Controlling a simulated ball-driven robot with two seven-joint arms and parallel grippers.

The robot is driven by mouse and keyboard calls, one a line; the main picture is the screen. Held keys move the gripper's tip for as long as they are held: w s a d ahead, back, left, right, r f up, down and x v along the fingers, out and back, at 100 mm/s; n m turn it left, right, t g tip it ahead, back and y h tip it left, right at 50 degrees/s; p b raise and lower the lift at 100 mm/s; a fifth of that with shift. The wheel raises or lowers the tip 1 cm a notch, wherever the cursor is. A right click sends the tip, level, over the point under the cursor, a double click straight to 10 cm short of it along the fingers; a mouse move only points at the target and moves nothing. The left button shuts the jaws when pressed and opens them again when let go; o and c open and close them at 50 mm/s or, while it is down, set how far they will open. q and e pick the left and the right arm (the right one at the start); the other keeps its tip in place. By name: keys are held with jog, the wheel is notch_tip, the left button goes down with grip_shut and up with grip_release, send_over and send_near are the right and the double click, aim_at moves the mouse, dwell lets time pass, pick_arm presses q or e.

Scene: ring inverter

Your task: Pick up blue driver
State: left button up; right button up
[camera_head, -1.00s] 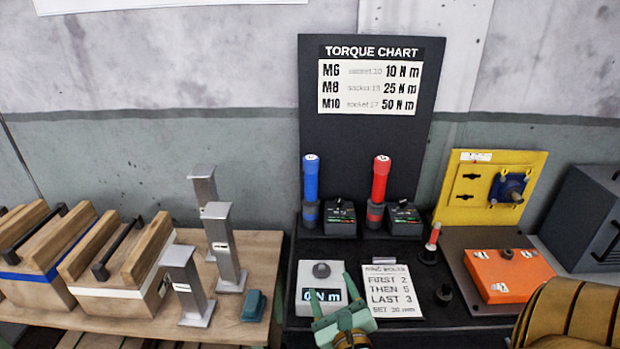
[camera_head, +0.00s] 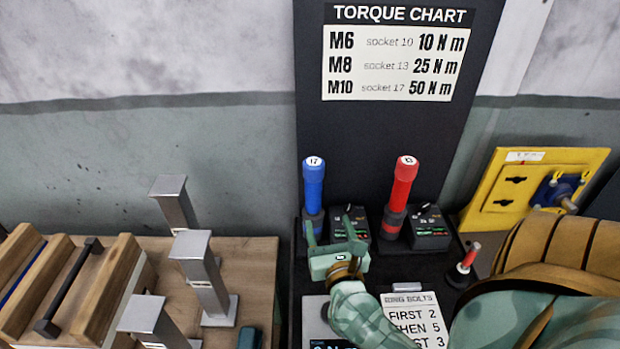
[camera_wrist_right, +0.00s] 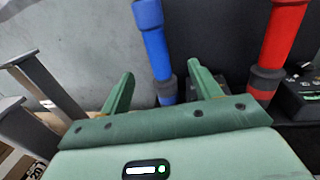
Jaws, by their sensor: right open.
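The blue driver (camera_head: 313,190) stands upright in its holder on the black bench, with a white cap marked 17. It also shows in the right wrist view (camera_wrist_right: 153,40). My right gripper (camera_head: 329,232) is open and empty, just in front of the driver's dark lower part. In the right wrist view the driver appears between the two green fingers (camera_wrist_right: 160,90), beyond their tips, nearer the right one. I cannot tell any contact. My left gripper is not in view.
A red driver (camera_head: 404,185) marked 13 stands to the right, with dark control boxes (camera_head: 431,228) beside the drivers. Grey metal posts (camera_head: 202,275) and wooden blocks (camera_head: 75,290) are at left. The torque chart board (camera_head: 395,140) rises behind.

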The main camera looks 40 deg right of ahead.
aim_at(317, 191)
jog(key=x, duration=1)
jog(key=shift+w+r+p, duration=0.1)
jog(key=shift+r+p, duration=0.05)
jog(key=shift+p, duration=0.25)
jog(key=shift+w+d+r, duration=0.1)
jog(key=shift+w+d, duration=0.15)
jog(key=shift+w, duration=0.25)
jog(key=x, duration=0.4)
jog(key=shift+w+a, duration=0.15)
jog(key=shift+w, duration=0.2)
jog(key=c, duration=0.3)
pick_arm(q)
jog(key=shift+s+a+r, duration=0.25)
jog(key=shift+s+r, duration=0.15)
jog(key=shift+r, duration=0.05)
pick_arm(e)
jog(key=shift+r, duration=0.1)
jog(key=c, duration=0.9)
